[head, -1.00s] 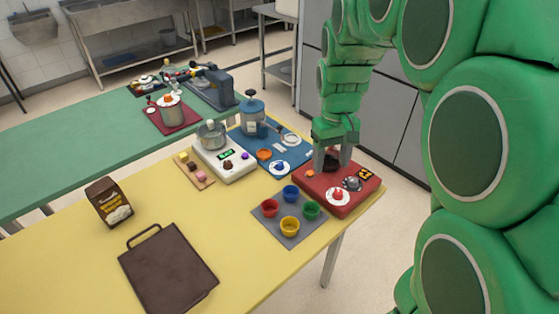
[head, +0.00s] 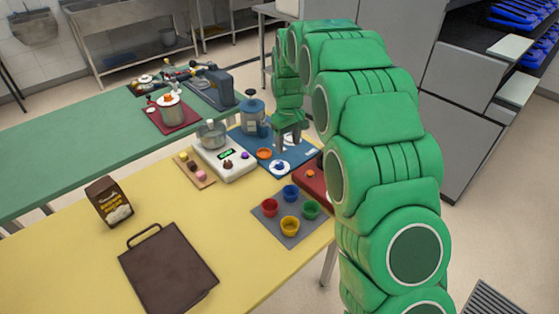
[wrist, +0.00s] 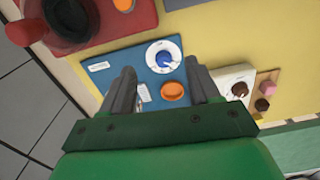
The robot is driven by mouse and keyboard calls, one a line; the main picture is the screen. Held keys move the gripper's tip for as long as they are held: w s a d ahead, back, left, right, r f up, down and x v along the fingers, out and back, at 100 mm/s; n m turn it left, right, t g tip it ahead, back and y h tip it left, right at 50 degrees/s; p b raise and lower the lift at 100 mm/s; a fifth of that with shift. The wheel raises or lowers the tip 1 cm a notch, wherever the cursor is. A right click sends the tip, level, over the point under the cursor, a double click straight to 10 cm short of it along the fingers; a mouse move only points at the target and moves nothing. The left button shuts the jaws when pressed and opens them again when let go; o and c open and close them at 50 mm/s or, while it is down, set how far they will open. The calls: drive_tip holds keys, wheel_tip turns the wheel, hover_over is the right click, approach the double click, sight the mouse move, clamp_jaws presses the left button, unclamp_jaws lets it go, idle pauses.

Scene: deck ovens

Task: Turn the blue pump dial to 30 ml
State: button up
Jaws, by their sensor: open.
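The blue pump dial (head: 280,167) is a blue knob on a round white face, set on a blue panel (head: 301,157). In the wrist view the dial (wrist: 164,55) lies just beyond and between my fingertips. Its scale marks are too small to read. My gripper (wrist: 160,67) is open and empty, with one finger on each side of the dial's line; I see no contact. In the head view my gripper (head: 288,150) hangs over the panel, pointing down. An orange round part (wrist: 173,91) on the panel sits between the fingers. A blue-grey pump canister (head: 253,118) stands at the panel's back.
A red unit (head: 314,177) is beside the panel, partly hidden by my arm. A white scale (head: 225,160) with a pot stands to the left. Coloured cups on a grey mat (head: 270,228) are in front.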

sight(279, 163)
drive_tip(key=shift+n, duration=0.4)
drive_tip(key=w+a+f, duration=0.1)
drive_tip(key=f, duration=0.1)
drive_tip(key=w+a+f, duration=0.1)
drive_tip(key=w, duration=0.1)
drive_tip(key=shift+w+a+f, duration=0.15)
drive_tip(key=shift+a+f, duration=0.25)
drive_tip(key=shift+f, duration=3.8)
drive_tip(key=c, duration=1)
drive_tip(key=shift+m, duration=0.3)
drive_tip(key=m, duration=0.3)
drive_tip(key=shift+m, duration=2.1)
